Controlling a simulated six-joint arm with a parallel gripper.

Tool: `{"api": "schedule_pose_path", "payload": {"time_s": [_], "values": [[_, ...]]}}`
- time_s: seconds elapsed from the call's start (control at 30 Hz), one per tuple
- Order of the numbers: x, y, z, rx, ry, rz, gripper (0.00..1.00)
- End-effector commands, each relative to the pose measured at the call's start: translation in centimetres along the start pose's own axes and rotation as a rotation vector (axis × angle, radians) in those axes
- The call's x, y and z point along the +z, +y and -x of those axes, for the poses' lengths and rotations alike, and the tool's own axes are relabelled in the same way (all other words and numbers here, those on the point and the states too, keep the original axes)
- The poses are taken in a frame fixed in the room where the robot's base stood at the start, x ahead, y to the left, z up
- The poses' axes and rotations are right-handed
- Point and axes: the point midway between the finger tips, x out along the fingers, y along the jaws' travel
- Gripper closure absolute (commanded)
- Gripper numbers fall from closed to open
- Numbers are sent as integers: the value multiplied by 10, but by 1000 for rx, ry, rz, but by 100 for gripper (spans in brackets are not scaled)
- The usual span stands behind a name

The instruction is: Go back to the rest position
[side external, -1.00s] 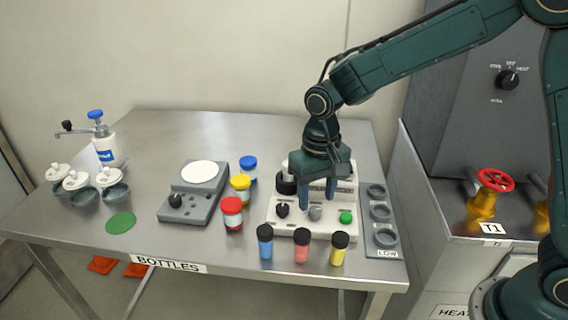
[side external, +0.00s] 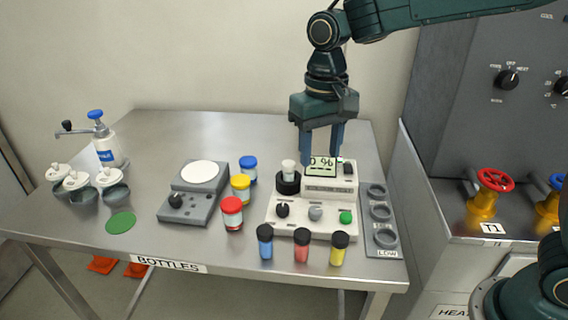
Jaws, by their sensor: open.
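My gripper (side external: 321,158) hangs fingers-down above the back of a white instrument (side external: 314,213), in the side view. Its two blue fingers are apart with nothing between them. A white-topped vial (side external: 289,170) stands in the instrument's black round holder (side external: 288,184), left of the fingers.
Blue, red and yellow vials (side external: 302,246) stand before the instrument. Three capped jars (side external: 232,214) and a grey stirrer-like plate (side external: 193,193) are left. A grey ring rack (side external: 380,214) is right. Lidded pots (side external: 76,188) stand far left. The table's back (side external: 190,132) is clear.

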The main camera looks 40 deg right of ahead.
Motion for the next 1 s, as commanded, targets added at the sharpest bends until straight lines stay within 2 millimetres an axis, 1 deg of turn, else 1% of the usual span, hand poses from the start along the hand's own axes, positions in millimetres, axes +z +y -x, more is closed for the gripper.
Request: {"api": "schedule_pose_path", "payload": {"time_s": [0.27,0.47,0.67,0.8,1.0], "values": [[1,2,1,-2,3,1,52],[10,14,12,-14,29,8,52],[31,39,31,-36,86,28,52],[51,60,44,-51,136,46,52],[82,87,55,-64,209,74,52]]}}
